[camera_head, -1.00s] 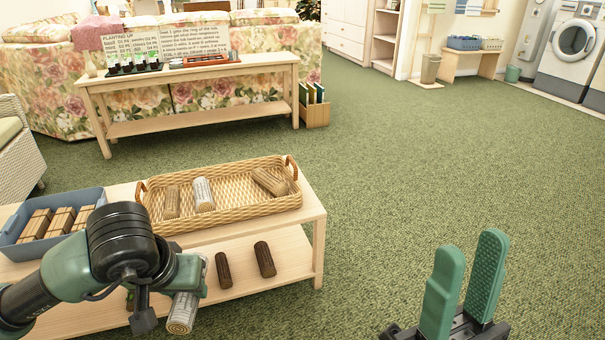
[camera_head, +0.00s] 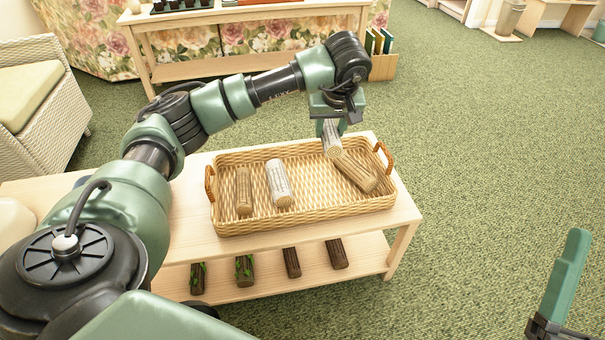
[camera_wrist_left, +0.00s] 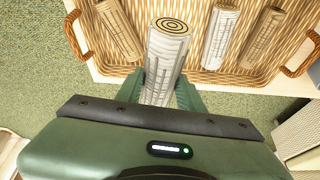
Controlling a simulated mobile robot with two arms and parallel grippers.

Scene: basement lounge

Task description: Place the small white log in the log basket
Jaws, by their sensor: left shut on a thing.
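The small white log (camera_head: 332,140) has pale, birch-like bark and a ringed cut end. My left gripper (camera_head: 328,124) is shut on it and holds it over the right back part of the wicker log basket (camera_head: 310,219). In the left wrist view the log (camera_wrist_left: 166,62) sits between the fingers (camera_wrist_left: 160,95), its ringed end over the basket. In the head view its lower end overlaps a brown log (camera_head: 356,173) in the basket; I cannot tell whether they touch. My right gripper (camera_head: 568,275) is at the lower right edge, empty, with only one finger clearly visible.
A larger white log (camera_head: 279,184) and a tan log (camera_head: 243,190) lie in the basket's left half. The basket stands on a wooden table (camera_head: 405,212). Several dark logs lie on the lower shelf (camera_head: 268,278). Green carpet (camera_head: 480,150) is clear to the right.

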